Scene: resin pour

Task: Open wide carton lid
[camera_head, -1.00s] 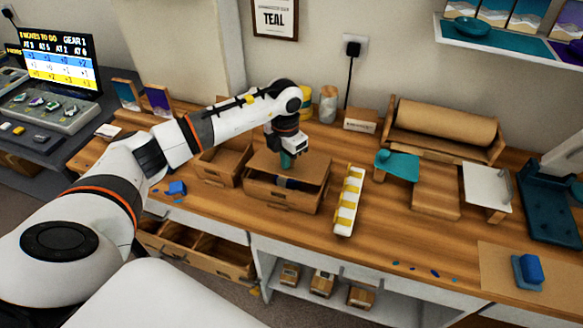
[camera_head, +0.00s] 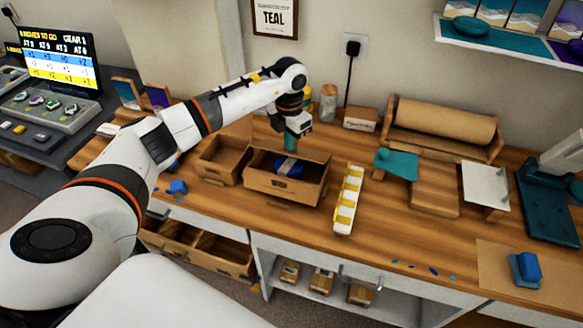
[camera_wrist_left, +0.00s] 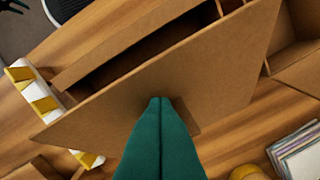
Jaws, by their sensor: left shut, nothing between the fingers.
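The wide cardboard carton (camera_head: 284,188) stands on the wooden counter with its top uncovered in the head view. A blue item with a pale band (camera_head: 289,167) shows inside it. My left gripper (camera_head: 291,146) is at the carton's back edge, its teal fingers shut and empty. In the left wrist view the shut fingertips (camera_wrist_left: 160,100) are at the broad brown lid (camera_wrist_left: 205,85). I cannot tell whether they touch it. A dark gap of the carton's inside shows beyond the lid. My right gripper is not in view.
A smaller open carton (camera_head: 223,160) stands just left. A white rack with yellow parts (camera_head: 348,200) stands close on the right. A labelled box (camera_head: 360,118) and a jar (camera_head: 328,103) are behind. A paper roll holder (camera_head: 440,124) is at the back right.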

